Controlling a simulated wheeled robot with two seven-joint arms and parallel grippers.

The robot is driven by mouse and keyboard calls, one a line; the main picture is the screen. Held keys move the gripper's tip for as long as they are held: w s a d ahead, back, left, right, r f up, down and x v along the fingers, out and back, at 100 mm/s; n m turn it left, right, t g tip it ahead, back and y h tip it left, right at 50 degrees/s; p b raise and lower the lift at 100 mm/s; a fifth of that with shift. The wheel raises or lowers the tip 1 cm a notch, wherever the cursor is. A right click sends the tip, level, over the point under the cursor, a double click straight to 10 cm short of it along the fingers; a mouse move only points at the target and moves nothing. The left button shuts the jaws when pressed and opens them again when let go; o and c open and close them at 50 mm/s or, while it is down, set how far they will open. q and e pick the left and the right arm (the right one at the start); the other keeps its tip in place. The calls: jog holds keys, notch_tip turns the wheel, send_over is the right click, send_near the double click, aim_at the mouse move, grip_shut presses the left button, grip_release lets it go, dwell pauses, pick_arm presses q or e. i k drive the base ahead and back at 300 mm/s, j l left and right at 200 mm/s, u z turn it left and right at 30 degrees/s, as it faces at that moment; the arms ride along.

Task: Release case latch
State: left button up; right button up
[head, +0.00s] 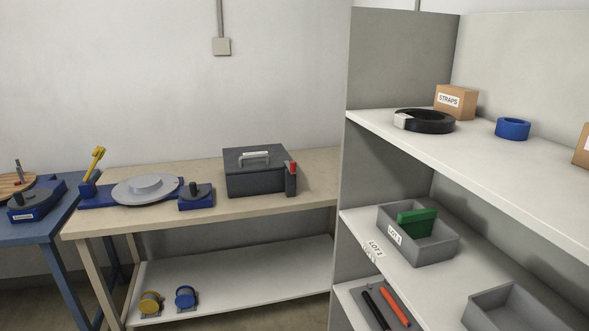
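A dark grey case (255,174) with a lid and a carry handle (255,159) stands on the tan workbench (225,213), near its right end. The lid looks closed. A dark upright piece with a red top (292,170) sits at the case's right front corner; it may be the latch, but I cannot tell. Neither of my grippers is in the head view.
A blue turntable device (148,190) stands left of the case on the bench. The blue table (40,232) is at far left. A grey shelf unit (357,195) at right holds grey bins (440,249), a black coil (424,121) and a STRAPS box (456,102).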

aim_at(291, 167)
jog(key=i+j, duration=0.15)
jog(key=i, duration=0.2)
jog(key=i+j, duration=0.15)
jog(key=i, duration=0.2)
jog(key=i+j, duration=0.15)
jog(key=i, duration=0.25)
jog(key=i+z, duration=0.1)
jog(key=z, duration=1)
